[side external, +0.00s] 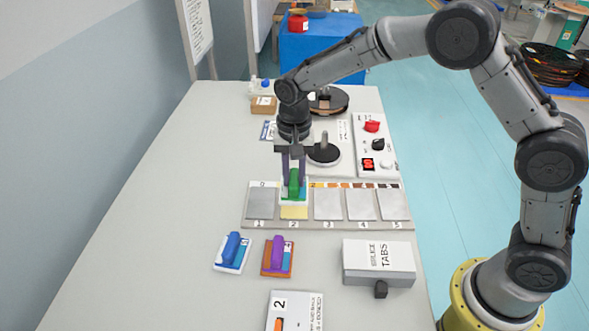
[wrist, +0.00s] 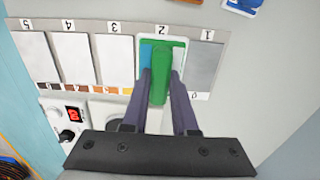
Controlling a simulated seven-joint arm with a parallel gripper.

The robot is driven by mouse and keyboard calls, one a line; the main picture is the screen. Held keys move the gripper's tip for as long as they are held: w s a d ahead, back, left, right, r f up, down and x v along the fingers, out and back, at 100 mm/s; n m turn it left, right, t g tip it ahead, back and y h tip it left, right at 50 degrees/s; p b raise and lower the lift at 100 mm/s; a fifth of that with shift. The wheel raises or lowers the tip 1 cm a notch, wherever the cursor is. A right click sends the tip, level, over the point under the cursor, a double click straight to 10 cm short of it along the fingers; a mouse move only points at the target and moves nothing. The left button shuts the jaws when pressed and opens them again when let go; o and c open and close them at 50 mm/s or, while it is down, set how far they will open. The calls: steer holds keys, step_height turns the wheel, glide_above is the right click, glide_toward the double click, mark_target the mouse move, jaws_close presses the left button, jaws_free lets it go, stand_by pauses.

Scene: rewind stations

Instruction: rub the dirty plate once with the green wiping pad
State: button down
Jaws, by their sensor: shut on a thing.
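The green wiping pad (side external: 294,184) has an upright green handle on a pale base. My gripper (side external: 293,172) is shut on that handle, one finger on each side. In the wrist view, the green handle (wrist: 161,68) sits between the fingertips of my gripper (wrist: 161,88). The pad is over plate 2 (side external: 294,212), whose uncovered front part looks yellowish, unlike the grey plates; the rest is hidden under the pad. I cannot tell whether the pad touches it. Plate 1 (side external: 262,204) is darker grey than plate 3 (side external: 328,204).
Several numbered plates lie in a row on a grey board (side external: 320,225). In front stand a blue-handled pad (side external: 232,250), a purple-handled pad (side external: 278,255) and a tabs box (side external: 378,262). Behind are a round black-topped station (side external: 324,153) and a control panel (side external: 372,165). The table's left side is clear.

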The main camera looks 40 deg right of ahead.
steer(key=shift+f, duration=2)
steer(key=shift+w+d+f, duration=0.25)
steer(key=shift+f, duration=0.35)
steer(key=shift+w+d+f, duration=0.2)
steer(key=shift+w+f, duration=0.05)
steer(key=shift+f, duration=0.35)
steer(key=shift+w+d, duration=1.25)
steer(key=shift+w, duration=0.1)
steer(key=shift+s+a, duration=1.7)
steer(key=shift+s, duration=0.15)
steer(key=shift+w+d, duration=1.75)
steer(key=shift+w, duration=0.15)
step_height(320, 180, up, 8)
